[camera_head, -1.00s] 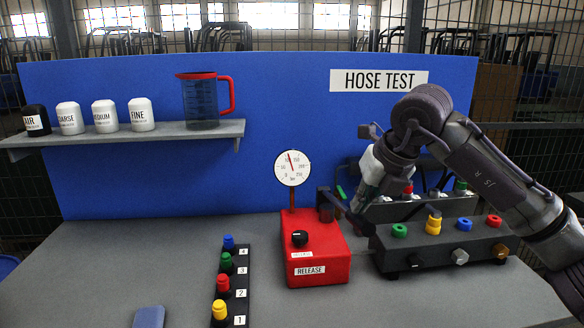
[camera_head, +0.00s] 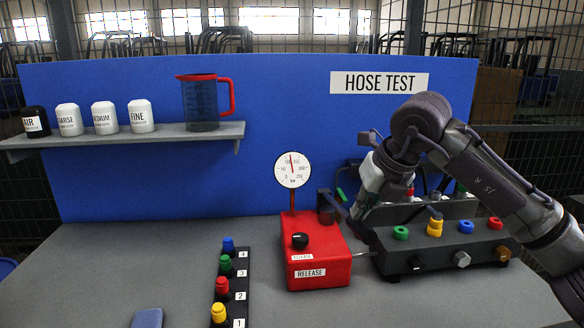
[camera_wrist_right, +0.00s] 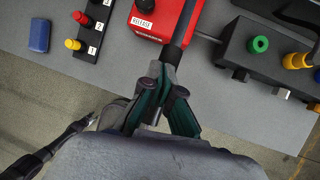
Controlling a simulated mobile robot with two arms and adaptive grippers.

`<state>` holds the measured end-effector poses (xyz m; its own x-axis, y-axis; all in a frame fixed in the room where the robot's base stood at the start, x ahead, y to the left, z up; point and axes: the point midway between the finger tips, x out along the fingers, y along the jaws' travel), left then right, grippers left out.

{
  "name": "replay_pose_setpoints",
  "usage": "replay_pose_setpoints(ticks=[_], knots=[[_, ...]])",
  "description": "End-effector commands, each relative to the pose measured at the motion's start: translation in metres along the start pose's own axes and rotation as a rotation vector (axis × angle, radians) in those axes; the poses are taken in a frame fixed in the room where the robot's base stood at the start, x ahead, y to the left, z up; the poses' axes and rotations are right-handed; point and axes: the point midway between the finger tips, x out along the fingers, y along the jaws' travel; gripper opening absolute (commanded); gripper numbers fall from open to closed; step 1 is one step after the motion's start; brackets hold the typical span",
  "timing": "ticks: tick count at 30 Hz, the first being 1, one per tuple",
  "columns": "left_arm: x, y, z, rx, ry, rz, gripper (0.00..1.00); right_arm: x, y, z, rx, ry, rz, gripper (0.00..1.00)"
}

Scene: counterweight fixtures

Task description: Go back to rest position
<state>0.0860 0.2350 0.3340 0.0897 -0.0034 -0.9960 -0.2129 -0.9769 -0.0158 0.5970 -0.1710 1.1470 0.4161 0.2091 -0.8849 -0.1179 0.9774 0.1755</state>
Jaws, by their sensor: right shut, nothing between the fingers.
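My right gripper (camera_head: 357,210) hangs over the table by the right side of the red gauge box (camera_head: 322,270), with its arm coming in from the right. In the right wrist view its dark green fingers (camera_wrist_right: 163,82) are together and hold nothing. They point towards the red box (camera_wrist_right: 155,20) and look close to its front edge, above the grey table. Whether they touch anything is unclear. My left gripper does not show clearly in either view.
Right of the box stands a black block (camera_head: 437,259) with coloured caps. A pale rod (camera_head: 364,254) shows between them. A numbered black strip (camera_head: 231,285) and a blue block (camera_head: 147,318) lie left. Bottles and a jug (camera_head: 202,105) stand on the shelf.

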Motion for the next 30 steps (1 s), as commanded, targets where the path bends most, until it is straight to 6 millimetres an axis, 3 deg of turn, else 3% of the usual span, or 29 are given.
replay_pose_setpoints(ticks=[1,14,30], knots=[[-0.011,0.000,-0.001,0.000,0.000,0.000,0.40,-0.012,0.003,0.006,0.000,0.000,0.001,0.00],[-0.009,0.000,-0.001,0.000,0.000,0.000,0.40,-0.011,0.002,0.005,0.000,-0.002,0.001,0.00],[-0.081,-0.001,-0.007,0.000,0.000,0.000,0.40,-0.075,0.015,0.037,0.000,-0.002,0.001,0.00]])
